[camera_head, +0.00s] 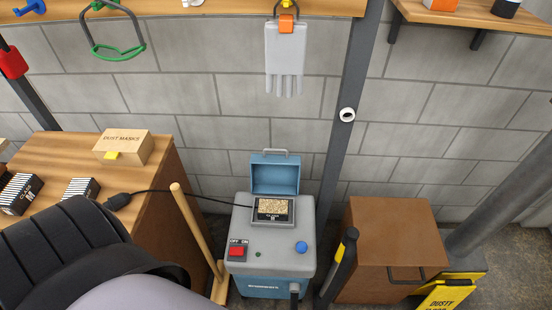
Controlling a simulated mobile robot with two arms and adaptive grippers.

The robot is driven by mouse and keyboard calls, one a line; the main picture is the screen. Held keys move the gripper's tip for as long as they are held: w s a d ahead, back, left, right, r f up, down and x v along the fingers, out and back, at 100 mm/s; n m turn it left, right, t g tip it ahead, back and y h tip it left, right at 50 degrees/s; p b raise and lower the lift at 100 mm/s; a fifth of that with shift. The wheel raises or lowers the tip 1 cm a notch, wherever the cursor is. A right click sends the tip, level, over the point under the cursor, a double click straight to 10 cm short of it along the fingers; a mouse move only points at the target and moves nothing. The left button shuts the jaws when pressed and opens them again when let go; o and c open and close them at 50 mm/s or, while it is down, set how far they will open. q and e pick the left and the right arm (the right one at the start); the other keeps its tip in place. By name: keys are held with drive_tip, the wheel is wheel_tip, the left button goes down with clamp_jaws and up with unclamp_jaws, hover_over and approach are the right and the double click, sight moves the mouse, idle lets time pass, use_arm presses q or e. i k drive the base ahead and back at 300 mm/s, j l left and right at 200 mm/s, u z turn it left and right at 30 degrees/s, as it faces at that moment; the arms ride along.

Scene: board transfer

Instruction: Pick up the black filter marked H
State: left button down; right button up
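Two black filters with pale pleated tops are on the wooden bench at the left. One black filter (21,194) lies near the picture's left edge, with white lettering on its side that looks like a class mark. The other black filter (80,188) is to its right, partly hidden by my dark arm part. A third black-framed filter (273,211) with a tan, dirty-looking face sits in the open top of the grey and blue machine (303,225). Its lettering is too small to read surely. Neither of my grippers is in view.
A wooden bench (75,145) carries a dust masks box (123,147). The machine's blue lid (275,175) stands open; a red switch (237,252) is on its top. A wooden handle (198,230), a brown cabinet (385,240) and a yellow sign (447,292) stand nearby.

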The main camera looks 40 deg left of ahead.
sight(268, 209)
drive_tip(key=j+u, duration=0.1)
drive_tip(key=u, duration=0.25)
drive_tip(key=i+u, duration=0.1)
drive_tip(key=u, duration=0.25)
drive_tip(key=j+u, duration=0.1)
drive_tip(key=u, duration=0.25)
drive_tip(key=i+l, duration=0.05)
